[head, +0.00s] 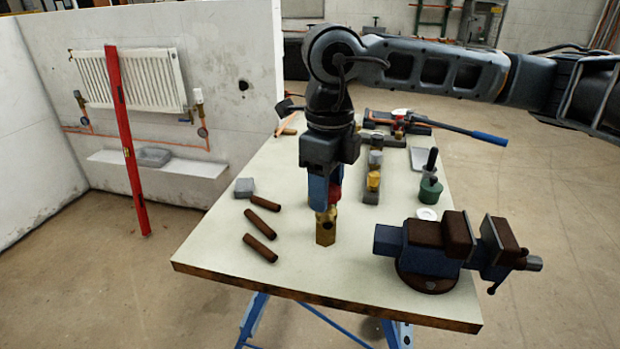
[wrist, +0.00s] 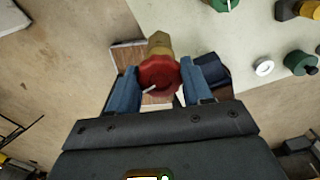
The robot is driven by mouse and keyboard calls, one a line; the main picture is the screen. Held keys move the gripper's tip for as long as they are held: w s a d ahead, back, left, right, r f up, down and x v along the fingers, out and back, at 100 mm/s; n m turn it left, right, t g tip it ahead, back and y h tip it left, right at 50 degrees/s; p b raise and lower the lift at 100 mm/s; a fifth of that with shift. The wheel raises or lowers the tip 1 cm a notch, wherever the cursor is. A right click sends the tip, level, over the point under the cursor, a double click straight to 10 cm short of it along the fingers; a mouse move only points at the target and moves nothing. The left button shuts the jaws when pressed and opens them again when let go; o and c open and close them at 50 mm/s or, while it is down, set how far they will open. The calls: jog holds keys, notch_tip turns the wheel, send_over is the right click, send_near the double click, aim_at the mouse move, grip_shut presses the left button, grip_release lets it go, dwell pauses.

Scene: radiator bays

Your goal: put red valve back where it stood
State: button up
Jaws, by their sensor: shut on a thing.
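The red valve (wrist: 160,76) has a red cap and a brass body, and it sits between the two blue fingers of my gripper (wrist: 160,90) in the wrist view. In the head view my gripper (head: 325,192) points down over the front part of the workbench and is shut on the valve. The valve's brass body (head: 326,226) shows below the fingers, upright. I cannot tell whether its foot touches the bench top. The red cap is mostly hidden by the fingers in the head view.
The pale workbench (head: 215,245) carries several brown pipe pieces (head: 262,222) to the left and a blue vise (head: 432,248) to the right. A radiator (head: 130,80) hangs on the wall.

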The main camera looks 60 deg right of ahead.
aim_at(325, 233)
jog(key=shift+f+b, duration=1.2)
jog(key=shift+f, duration=1.8)
notch_tip(325, 233, down, 5)
jog(key=b, duration=0.5)
jog(key=shift+r+b, duration=0.2)
jog(key=shift+b, duration=0.1)
jog(key=o, duration=1.3)
jog(key=shift+o, duration=0.2)
jog(key=shift+r+b, duration=0.3)
jog(key=shift+r, duration=3.6)
